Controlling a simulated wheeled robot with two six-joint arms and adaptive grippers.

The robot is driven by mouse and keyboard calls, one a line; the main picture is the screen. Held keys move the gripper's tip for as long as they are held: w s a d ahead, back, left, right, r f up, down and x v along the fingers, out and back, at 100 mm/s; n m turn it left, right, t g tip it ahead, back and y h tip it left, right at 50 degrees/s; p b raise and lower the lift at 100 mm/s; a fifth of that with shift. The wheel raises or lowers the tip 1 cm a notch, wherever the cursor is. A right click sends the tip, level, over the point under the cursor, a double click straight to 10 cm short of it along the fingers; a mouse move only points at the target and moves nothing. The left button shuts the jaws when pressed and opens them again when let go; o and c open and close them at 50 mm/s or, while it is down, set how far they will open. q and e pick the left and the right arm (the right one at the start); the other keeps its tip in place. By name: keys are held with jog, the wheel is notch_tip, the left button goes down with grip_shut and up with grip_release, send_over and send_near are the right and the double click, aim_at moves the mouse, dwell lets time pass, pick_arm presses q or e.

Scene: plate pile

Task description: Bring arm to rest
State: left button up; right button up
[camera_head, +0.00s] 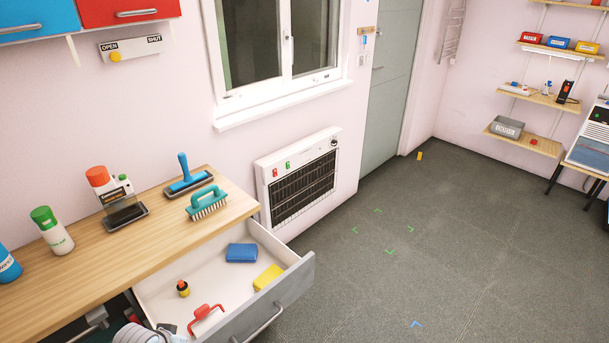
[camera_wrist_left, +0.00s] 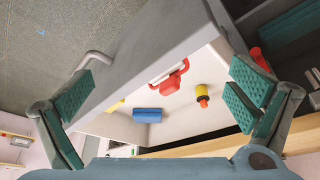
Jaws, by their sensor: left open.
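In the left wrist view my left gripper (camera_wrist_left: 160,85) is open, its green-padded fingers wide apart with nothing between the pads. It faces the open drawer (camera_head: 292,272) below the wooden counter. The drawer's grey front (camera_wrist_left: 150,48) and handle (camera_wrist_left: 95,58) show between and beyond the fingers. In the head view only a grey part of my arm shows at the bottom left edge; the jaws cannot be made out there. My right gripper is in neither view.
Brushes and bottles stand on the counter (camera_head: 150,235). A heater (camera_head: 300,180) is on the wall.

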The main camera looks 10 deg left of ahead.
pick_arm(q)
jog(key=s+f+g, duration=0.1)
jog(key=s+f, duration=0.5)
jog(key=f, duration=0.2)
jog(key=s+f+g, duration=0.1)
jog(key=s+f, duration=0.5)
jog(key=f, duration=0.3)
jog(key=s+d+f+m+g, duration=0.1)
jog(key=s+d+f, duration=0.35)
jog(key=s, duration=0.45)
jog(key=s+d+f+m, duration=0.1)
jog(key=s+d+f, duration=0.3)
jog(key=s, duration=0.5)
notch_tip(320, 180, down, 12)
jog(key=b, duration=1)
jog(key=shift+s+r, duration=0.25)
jog(key=shift+s, duration=0.2)
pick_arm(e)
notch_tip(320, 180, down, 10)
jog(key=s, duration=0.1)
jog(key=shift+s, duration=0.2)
